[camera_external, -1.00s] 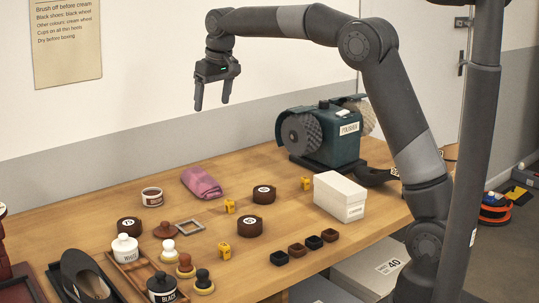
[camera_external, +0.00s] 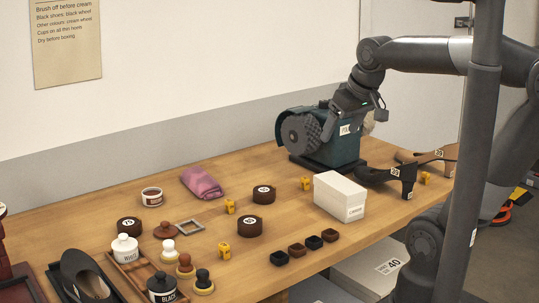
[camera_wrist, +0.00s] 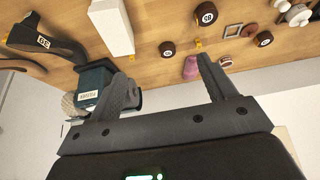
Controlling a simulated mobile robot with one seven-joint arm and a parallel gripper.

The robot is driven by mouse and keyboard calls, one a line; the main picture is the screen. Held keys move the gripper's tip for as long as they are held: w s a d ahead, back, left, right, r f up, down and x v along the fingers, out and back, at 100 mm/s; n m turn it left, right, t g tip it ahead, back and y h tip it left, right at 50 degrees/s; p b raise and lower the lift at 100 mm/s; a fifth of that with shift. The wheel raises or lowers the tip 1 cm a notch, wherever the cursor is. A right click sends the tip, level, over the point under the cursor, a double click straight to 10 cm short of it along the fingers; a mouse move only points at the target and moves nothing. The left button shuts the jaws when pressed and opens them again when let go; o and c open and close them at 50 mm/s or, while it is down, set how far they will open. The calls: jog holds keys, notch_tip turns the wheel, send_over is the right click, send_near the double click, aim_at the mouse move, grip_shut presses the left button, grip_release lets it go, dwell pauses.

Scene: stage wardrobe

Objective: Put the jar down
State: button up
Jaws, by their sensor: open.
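A black-lidded jar labelled BLACK (camera_external: 162,289) stands at the tray's near end. All stand apart from my gripper. My gripper (camera_external: 335,122) is at the polisher on the right, far from the jars; its fingers are hard to make out against it. In the wrist view my gripper (camera_wrist: 161,72) has its two fingers spread apart with nothing between them.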

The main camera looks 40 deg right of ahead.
jog(key=s+f, duration=0.4)
jog(key=s, duration=0.1)
jog(key=shift+d, duration=0.45)
